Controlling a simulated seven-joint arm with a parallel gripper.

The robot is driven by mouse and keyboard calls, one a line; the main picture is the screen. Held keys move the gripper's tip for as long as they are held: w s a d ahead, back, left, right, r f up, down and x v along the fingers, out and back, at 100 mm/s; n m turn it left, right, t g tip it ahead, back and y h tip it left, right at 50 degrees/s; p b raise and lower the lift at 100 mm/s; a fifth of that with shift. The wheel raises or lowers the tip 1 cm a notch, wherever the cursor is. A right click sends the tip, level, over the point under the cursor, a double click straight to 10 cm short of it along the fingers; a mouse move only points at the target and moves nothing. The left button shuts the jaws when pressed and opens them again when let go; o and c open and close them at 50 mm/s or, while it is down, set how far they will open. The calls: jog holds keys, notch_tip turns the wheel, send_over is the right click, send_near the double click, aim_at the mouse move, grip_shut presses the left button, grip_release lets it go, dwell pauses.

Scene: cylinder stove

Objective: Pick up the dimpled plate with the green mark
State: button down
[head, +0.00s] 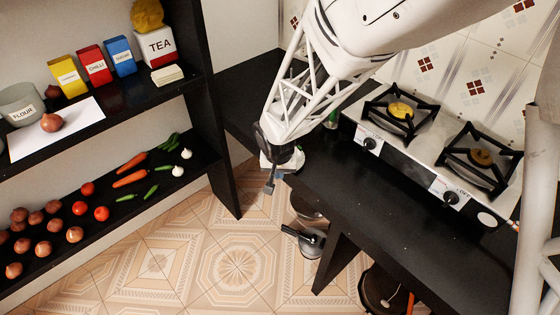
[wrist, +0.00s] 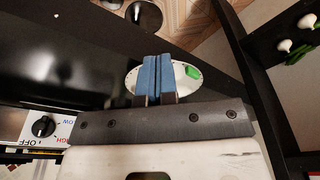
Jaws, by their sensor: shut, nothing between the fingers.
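The white oval plate (wrist: 182,86) with a green mark (wrist: 193,72) at its right side lies beyond my fingers in the wrist view. In the head view my gripper (head: 270,187) points down by the near left end of the black counter.
The stove (head: 430,155) stands on the black counter (head: 400,220) to the right. A shelf (head: 120,105) with jars, boxes and vegetables stands at the left. Pans (head: 305,240) sit low beside the counter. Tiled floor (head: 220,260) shows between shelf and counter.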

jog(key=shift+s, duration=0.45)
jog(key=c, duration=1.8)
grip_release()
jog(key=shift+c, duration=0.2)
jog(key=o, duration=0.4)
jog(key=shift+a, duration=0.1)
jog(key=o, duration=0.5)
jog(key=shift+s+a+f+m+t+y, duration=0.1)
jog(key=shift+a+f+m+t+y, duration=0.2)
jog(key=shift+a+f, duration=0.15)
jog(key=s+a+f+m+t+y, duration=0.1)
jog(key=a+f+m+t+y, duration=0.25)
jog(key=m+t, duration=0.7)
jog(key=s+d+m+t+h, duration=0.1)
jog(key=d+m, duration=0.1)
jog(key=s+d+m+t+h, duration=0.1)
jog(key=s+m+t, duration=0.1)
jog(key=s+d+f+m+t+h, duration=0.1)
jog(key=d+m+t+h, duration=0.1)
jog(key=m, duration=0.1)
jog(key=shift+s+d, duration=0.25)
jog(key=shift+d, duration=0.05)
